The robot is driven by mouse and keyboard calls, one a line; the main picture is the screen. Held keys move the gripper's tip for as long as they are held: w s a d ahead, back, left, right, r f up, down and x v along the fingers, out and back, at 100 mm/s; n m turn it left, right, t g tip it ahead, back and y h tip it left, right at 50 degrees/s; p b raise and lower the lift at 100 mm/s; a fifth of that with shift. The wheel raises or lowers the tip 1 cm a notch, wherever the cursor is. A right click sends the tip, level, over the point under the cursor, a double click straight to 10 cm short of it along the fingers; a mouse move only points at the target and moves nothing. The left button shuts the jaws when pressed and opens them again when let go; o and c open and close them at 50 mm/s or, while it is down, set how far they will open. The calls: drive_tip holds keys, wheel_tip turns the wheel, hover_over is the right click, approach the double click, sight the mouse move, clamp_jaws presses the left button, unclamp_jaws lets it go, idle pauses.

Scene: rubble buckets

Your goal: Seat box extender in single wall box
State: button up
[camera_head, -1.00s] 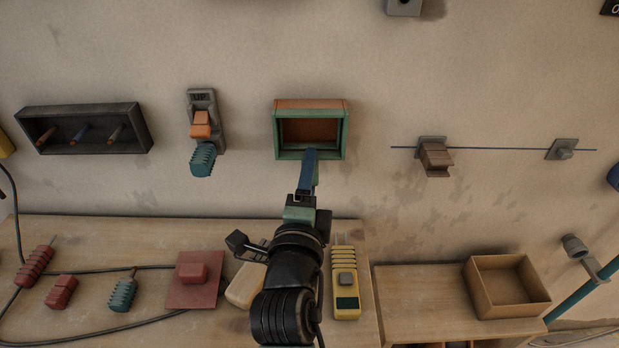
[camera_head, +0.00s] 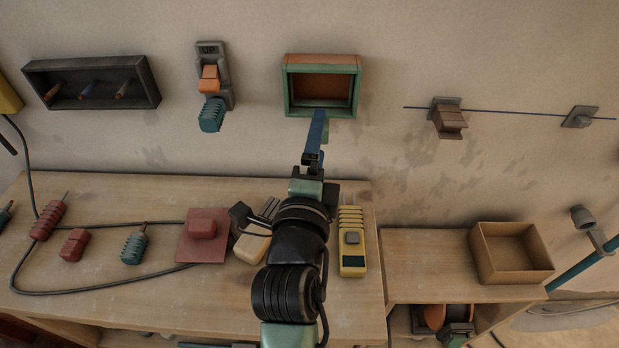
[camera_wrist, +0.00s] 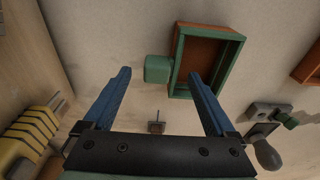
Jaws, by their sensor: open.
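The single wall box (camera_head: 321,59) is orange and fixed to the wall at upper centre. The box extender is a green rectangular frame (camera_head: 289,92) around its front opening. In the wrist view, the extender (camera_wrist: 178,65) sits against the orange box (camera_wrist: 210,30), with a green block (camera_wrist: 158,69) at its side, seemingly attached. I cannot tell whether the frame is fully flush. My gripper (camera_head: 318,114) overlaps the lower edge of the frame in the head view. In the wrist view, its blue fingers (camera_wrist: 160,78) are spread and empty, with the green block showing between them.
A switch (camera_head: 212,85) and a dark box with wires (camera_head: 92,83) are on the wall at left. A wooden bench below holds a yellow meter (camera_head: 352,240), a red plate (camera_head: 202,236) and several tools. An open carton (camera_head: 511,254) stands at right.

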drive_tip(key=s+a+b, duration=0.1)
drive_tip(key=s, duration=0.9)
drive_tip(key=shift+s+a, duration=0.1)
